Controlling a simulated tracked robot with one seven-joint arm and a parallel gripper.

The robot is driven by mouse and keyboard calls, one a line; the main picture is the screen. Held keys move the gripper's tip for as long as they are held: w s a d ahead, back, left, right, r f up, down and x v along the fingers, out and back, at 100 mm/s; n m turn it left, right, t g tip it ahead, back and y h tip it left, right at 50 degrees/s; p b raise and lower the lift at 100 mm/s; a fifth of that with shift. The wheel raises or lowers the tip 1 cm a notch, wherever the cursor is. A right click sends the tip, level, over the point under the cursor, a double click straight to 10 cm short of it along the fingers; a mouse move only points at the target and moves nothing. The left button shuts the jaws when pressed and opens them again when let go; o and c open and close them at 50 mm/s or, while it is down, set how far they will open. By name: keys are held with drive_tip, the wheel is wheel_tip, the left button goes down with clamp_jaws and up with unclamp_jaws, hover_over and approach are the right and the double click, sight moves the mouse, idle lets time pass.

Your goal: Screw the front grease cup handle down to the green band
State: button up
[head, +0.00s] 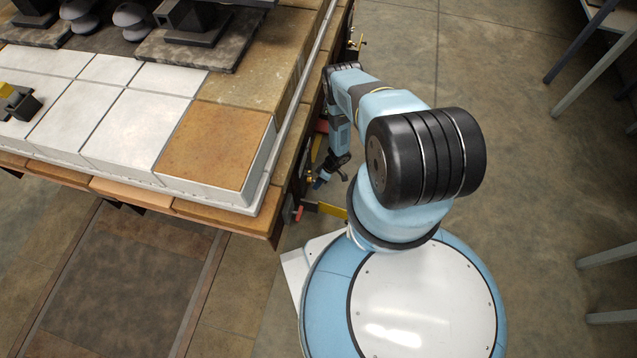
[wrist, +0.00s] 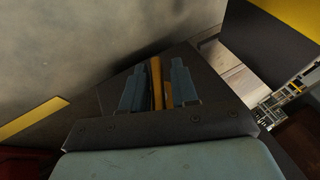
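My gripper (head: 325,178) is low beside the right edge of the bench, close to a small brass fitting (head: 310,177) on the bench side. In the wrist view, its two blue-grey fingers (wrist: 159,88) stand a little apart. Orange-brown strips (wrist: 156,82) show between them; I cannot tell whether they are finger pads or a held part. Another brass fitting (head: 358,43) sticks out from the far end of the same side. I cannot make out the grease cup handle for certain, and no green band shows.
The bench (head: 272,222) carries white and rusty blocks, with dark insulator stacks at the back. Red (head: 299,214) and yellow (head: 332,211) parts sit low by its near right corner. Open floor (head: 520,170) lies right of my arm. Grey-legged tables (head: 592,72) stand at the right edge.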

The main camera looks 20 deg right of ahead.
drive_tip(key=shift+o, duration=0.9)
drive_tip(key=shift+w, duration=0.15)
drive_tip(key=shift+w+d+r, duration=0.1)
drive_tip(key=shift+d+r, duration=0.15)
drive_tip(key=shift+r, duration=0.2)
drive_tip(key=s+v, duration=0.1)
drive_tip(key=v, duration=1.1)
drive_tip(key=shift+w+d+r, duration=0.15)
drive_tip(key=shift+w+r, duration=0.2)
drive_tip(key=shift+w, duration=0.05)
drive_tip(key=shift+c, duration=0.4)
